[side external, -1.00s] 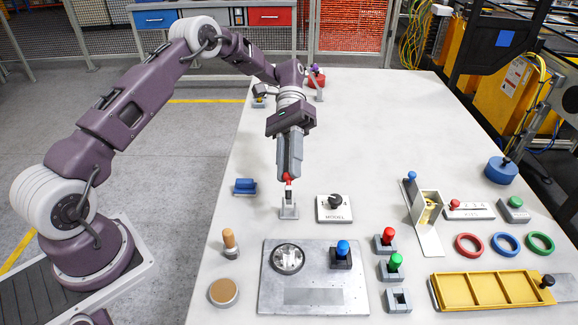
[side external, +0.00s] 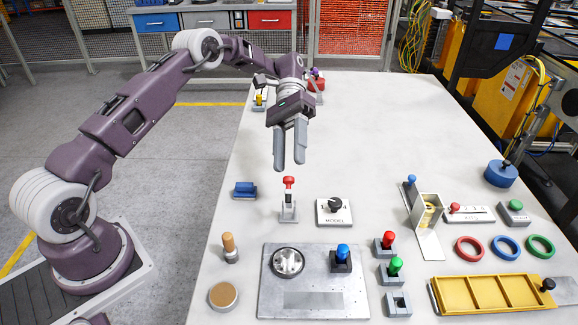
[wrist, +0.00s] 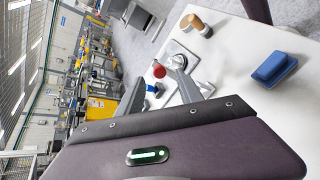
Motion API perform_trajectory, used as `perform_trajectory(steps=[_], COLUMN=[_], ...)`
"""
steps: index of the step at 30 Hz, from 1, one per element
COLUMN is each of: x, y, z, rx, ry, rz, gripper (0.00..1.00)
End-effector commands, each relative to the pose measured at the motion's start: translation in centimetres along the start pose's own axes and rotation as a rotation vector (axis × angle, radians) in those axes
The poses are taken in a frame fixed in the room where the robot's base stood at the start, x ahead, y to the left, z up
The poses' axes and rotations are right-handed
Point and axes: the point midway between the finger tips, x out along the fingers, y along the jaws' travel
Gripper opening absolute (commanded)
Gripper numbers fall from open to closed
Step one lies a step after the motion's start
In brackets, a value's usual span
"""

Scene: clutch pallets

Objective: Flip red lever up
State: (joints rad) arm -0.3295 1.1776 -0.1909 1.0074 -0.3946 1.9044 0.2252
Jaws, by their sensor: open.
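The red lever (side external: 289,187) stands upright on its small grey base on the white table, its red knob at the top.
A blue block (side external: 245,188) lies left of the lever and a MODEL dial (side external: 335,210) right of it. A metal plate (side external: 285,298) with a blue-knobbed lever (side external: 343,249) is in front. The table behind the lever on the right is clear.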

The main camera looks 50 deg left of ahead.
Motion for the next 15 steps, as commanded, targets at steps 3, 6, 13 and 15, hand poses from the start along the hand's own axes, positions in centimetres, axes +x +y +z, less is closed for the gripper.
perform_trajectory(steps=[3, 6, 13, 15], x=[-1.4, -2.3, -3.1, -3.1], y=[2.1, 3.3, 4.4, 4.5], z=[2.0, 3.3, 4.4, 4.4], rx=[0.003, 0.004, 0.001, 0.000], ry=[0.003, 0.001, 0.000, 0.000], rz=[-0.001, 0.001, 0.000, 0.000], gripper=[0.43, 0.43, 0.43, 0.43])
